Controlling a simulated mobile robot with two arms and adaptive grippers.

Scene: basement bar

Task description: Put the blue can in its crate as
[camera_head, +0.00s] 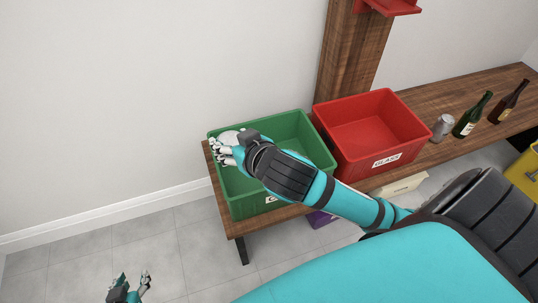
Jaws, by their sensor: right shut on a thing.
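My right gripper (222,152) is over the left part of the green crate (300,126), its fingers at the crate's left wall. It is shut on a pale, rounded thing (229,137), mostly hidden by the hand; I cannot tell what it is. I see no can that is plainly blue. A silver-grey can (442,127) stands on the wooden bench to the right of the red crate (352,110). The green crate's front label is mostly hidden by my arm. My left gripper (134,275) is low over the floor, fingers apart and empty.
A green bottle (472,116) and a brown bottle (508,103) stand on the wooden bench (445,94) at the right. A yellow crate (524,172) and a purple one (320,219) show lower down. The red crate looks empty. The floor at the left is clear.

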